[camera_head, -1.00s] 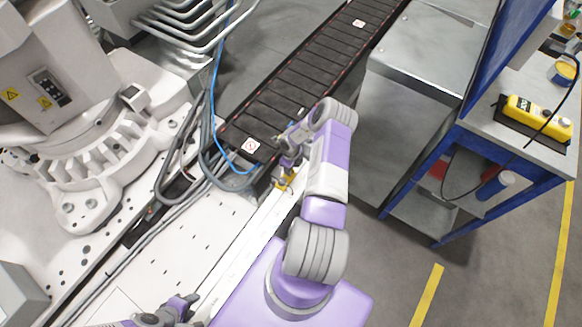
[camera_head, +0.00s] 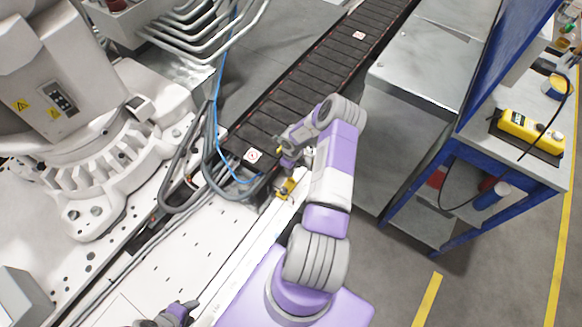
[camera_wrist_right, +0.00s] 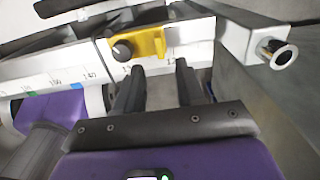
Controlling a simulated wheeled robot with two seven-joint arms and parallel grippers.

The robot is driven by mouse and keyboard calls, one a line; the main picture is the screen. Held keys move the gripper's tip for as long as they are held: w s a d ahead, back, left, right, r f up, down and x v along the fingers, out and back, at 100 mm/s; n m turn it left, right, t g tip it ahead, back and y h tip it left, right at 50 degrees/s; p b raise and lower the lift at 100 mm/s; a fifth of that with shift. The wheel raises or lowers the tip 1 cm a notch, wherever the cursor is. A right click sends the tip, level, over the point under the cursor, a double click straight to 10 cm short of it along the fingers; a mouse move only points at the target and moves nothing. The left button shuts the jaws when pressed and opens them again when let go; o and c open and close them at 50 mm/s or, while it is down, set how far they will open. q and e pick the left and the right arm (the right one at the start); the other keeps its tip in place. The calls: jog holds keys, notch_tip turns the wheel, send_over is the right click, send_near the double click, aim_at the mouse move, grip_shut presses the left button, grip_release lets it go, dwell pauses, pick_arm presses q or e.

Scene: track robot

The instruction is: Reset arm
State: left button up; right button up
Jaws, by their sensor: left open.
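My right arm (camera_head: 334,175), purple and grey, reaches forward over the white machine bed. Its gripper (camera_wrist_right: 158,70) is at the arm's far end, partly hidden by the wrist in the head view. In the right wrist view its two dark fingers are apart with nothing between them. The fingers point at a yellow bracket with a black knob (camera_wrist_right: 138,47) on a white scale rail. The bracket also shows in the head view (camera_head: 286,188), just below the right gripper. My left gripper (camera_head: 185,308) is open at the bottom edge, low over the white bed; most of its arm is out of view.
A black conveyor (camera_head: 300,85) runs away behind the right gripper. Blue and black cables (camera_head: 215,150) hang left of it. A large white machine (camera_head: 115,150) fills the left. A blue-framed workbench (camera_head: 460,130) with a yellow control box (camera_head: 530,132) stands right. Floor shows between.

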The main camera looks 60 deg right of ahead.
dwell(0.3)
jog(key=w+a+r+n+t+p, duration=0.1)
jog(key=w+a+r+n, duration=0.15)
jog(key=a+n, duration=0.75)
jog(key=w+a+r+n+t, duration=0.1)
jog(key=w+a+n, duration=0.3)
jog(key=a+n, duration=0.5)
jog(key=s+a+r+n+y, duration=0.1)
jog(key=s+a+r+n, duration=0.1)
jog(key=a, duration=0.5)
jog(key=s+a+r+n+g+y, duration=0.1)
jog(key=s+a+r+n, duration=0.1)
jog(key=s+a+n, duration=0.3)
jog(key=s+a+r+n+y+p, duration=0.1)
jog(key=s+a+r+n+y, duration=0.1)
jog(key=s+a+n, duration=0.2)
jog(key=a+n, duration=0.3)
jog(key=a, duration=0.3)
jog(key=shift+s+a+r, duration=0.15)
jog(key=shift+a+r, duration=0.1)
jog(key=shift+a, duration=0.1)
